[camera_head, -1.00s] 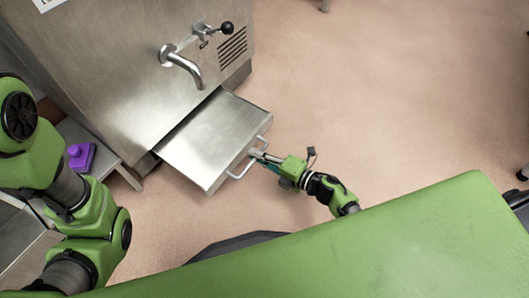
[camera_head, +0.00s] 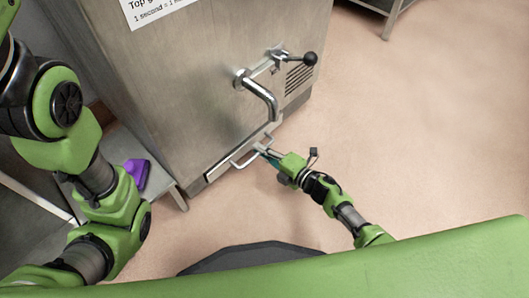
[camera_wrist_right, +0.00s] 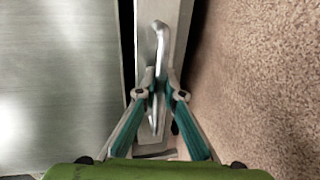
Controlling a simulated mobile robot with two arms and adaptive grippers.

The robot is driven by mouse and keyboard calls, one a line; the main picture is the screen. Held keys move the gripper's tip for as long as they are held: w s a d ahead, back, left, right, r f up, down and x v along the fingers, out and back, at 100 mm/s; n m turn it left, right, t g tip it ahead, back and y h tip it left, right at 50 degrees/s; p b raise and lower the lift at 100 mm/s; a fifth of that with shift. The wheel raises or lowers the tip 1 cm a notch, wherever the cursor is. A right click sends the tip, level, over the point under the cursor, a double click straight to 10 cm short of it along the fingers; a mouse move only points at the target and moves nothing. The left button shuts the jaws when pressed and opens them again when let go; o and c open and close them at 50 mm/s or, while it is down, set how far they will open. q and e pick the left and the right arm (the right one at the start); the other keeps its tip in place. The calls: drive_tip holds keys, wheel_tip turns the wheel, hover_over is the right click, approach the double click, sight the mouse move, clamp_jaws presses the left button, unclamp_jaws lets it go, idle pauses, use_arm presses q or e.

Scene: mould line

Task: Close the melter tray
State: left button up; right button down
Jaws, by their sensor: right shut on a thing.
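The melter tray (camera_head: 216,172) is a flat metal drawer low in the front of the steel melter (camera_head: 190,90). Only its front edge and handle (camera_head: 241,164) show in the head view, so it sits nearly or fully in. In the wrist view the tray front (camera_wrist_right: 179,40) runs beside a steel surface, with a dark strip between them. My right gripper (camera_head: 263,151) is shut on the tray handle. In the wrist view its teal-padded fingers (camera_wrist_right: 158,88) close around the handle bar. My left arm shows at the left, but its gripper is out of view.
A spout (camera_head: 262,97) and a black-knobbed lever (camera_head: 309,59) stick out from the melter above the tray. A purple object (camera_head: 137,173) sits on a low metal bench to the left. The floor (camera_head: 400,130) to the right is clear.

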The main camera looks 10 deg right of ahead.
drive_tip(key=shift+w, duration=0.2)
drive_tip(key=c, duration=2.2)
unclamp_jaws()
drive_tip(key=shift+a, duration=0.2)
drive_tip(key=shift+o, duration=0.2)
drive_tip(key=shift+d, duration=0.1)
drive_tip(key=v, duration=1.2)
drive_tip(key=shift+f, duration=0.1)
